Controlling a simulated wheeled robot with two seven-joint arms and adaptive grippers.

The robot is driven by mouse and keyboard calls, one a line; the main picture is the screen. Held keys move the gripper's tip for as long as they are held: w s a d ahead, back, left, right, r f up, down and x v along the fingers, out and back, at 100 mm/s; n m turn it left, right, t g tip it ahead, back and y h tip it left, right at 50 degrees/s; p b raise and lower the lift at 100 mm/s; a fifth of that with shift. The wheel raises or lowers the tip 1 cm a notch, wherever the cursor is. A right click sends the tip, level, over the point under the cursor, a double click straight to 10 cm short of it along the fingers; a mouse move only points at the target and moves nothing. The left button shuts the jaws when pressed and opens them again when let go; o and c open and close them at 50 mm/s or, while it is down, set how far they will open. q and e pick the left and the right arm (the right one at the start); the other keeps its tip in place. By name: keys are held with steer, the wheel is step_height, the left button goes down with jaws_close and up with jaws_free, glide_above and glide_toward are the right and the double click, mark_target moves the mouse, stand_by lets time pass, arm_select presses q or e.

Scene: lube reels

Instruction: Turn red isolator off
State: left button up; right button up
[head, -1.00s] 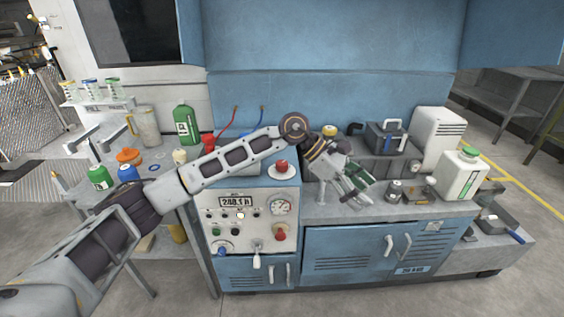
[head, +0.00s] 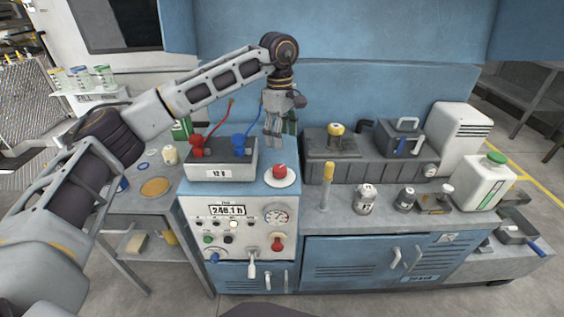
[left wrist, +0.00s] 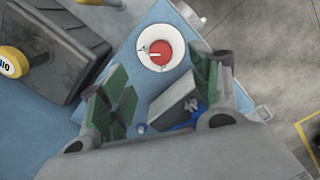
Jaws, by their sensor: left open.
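The red isolator (head: 280,171) is a round red knob on a white disc, on the blue top of the control cabinet. It also shows in the left wrist view (left wrist: 159,54), with a pale mark across it. My left gripper (head: 273,141) points down above the cabinet top, behind and above the knob in the head view. In the left wrist view its green-padded fingers (left wrist: 162,80) are spread apart and empty, with the knob beyond the gap between the tips. My right gripper is in neither view.
A 12 V battery (head: 222,160) with red and blue clamps stands left of the isolator. The cabinet front (head: 237,240) carries a display, gauge and another red knob. A grey unit (head: 355,158) and a yellow-topped post (head: 327,180) stand to the right.

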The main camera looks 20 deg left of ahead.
mark_target(279, 167)
arm_select(q)
steer(key=shift+w+a+r, duration=0.3)
steer(key=shift+a, duration=0.2)
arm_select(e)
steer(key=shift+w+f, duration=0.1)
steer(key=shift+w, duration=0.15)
arm_select(q)
steer(key=shift+f, duration=0.1)
step_height(279, 167, down, 12)
steer(key=shift+r+b, duration=0.1)
steer(key=shift+b, duration=0.25)
steer(key=shift+f, duration=0.95)
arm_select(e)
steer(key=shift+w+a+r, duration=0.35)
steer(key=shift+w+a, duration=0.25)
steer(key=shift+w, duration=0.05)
